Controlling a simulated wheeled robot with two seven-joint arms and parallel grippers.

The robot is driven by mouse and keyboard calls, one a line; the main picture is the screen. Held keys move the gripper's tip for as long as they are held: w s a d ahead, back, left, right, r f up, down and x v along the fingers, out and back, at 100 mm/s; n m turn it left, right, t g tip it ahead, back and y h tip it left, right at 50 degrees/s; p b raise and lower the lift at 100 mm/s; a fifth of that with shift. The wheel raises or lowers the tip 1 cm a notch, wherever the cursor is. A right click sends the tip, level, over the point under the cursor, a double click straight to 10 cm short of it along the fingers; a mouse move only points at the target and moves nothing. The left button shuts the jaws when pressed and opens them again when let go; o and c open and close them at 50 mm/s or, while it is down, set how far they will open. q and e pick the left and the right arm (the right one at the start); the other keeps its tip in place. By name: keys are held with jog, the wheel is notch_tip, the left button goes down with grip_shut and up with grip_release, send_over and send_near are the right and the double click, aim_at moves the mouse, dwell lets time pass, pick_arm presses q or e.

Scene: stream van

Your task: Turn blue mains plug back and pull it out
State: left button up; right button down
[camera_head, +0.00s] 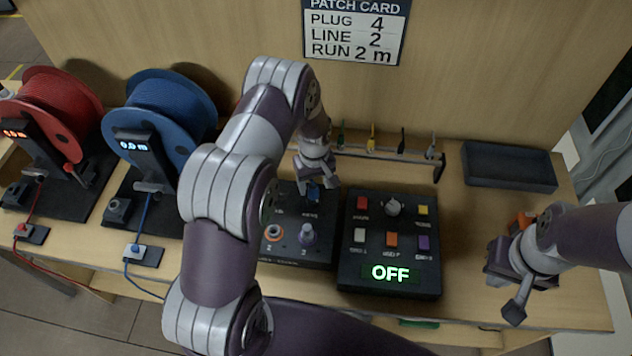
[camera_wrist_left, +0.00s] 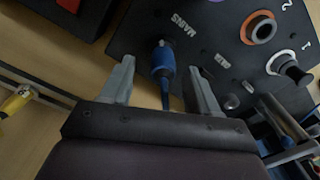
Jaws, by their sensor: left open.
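The blue mains plug (camera_wrist_left: 163,62) sits in the socket marked MAINS on a black panel (camera_wrist_left: 130,30), its blue cable running back toward my wrist. In the head view a bit of blue (camera_head: 314,192) shows just below my left gripper (camera_head: 318,180). In the left wrist view my left gripper (camera_wrist_left: 160,82) is open, with one finger on each side of the plug and visible gaps to both. The plug's tip is hidden in the socket. My right gripper (camera_head: 510,285) is at the right of the table, away from the panel; its fingers are unclear.
A black button box (camera_head: 390,240) reading OFF stands right of the panel. Red (camera_head: 65,115) and blue (camera_head: 175,110) cable reels stand at the left. A rack of colored leads (camera_head: 385,155) and a black tray (camera_head: 508,165) are behind.

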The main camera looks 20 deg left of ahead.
pick_arm(q)
notch_tip(320, 180, down, 2)
jog(key=shift+f, duration=0.15)
jog(key=shift+s+a+f, duration=0.1)
jog(key=shift+a+f, duration=0.2)
jog(key=shift+f, duration=0.1)
jog(key=shift+d, duration=0.2)
jog(key=c, duration=1)
jog(key=o, duration=0.4)
jog(key=shift+c, duration=0.2)
grip_shut()
jog(key=shift+m, duration=1.1)
jog(key=shift+r+m, duration=0.1)
jog(key=shift+m, duration=0.5)
pick_arm(e)
jog(key=shift+s+a+r, duration=0.1)
jog(key=shift+a+r, duration=0.05)
jog(key=shift+a, duration=0.05)
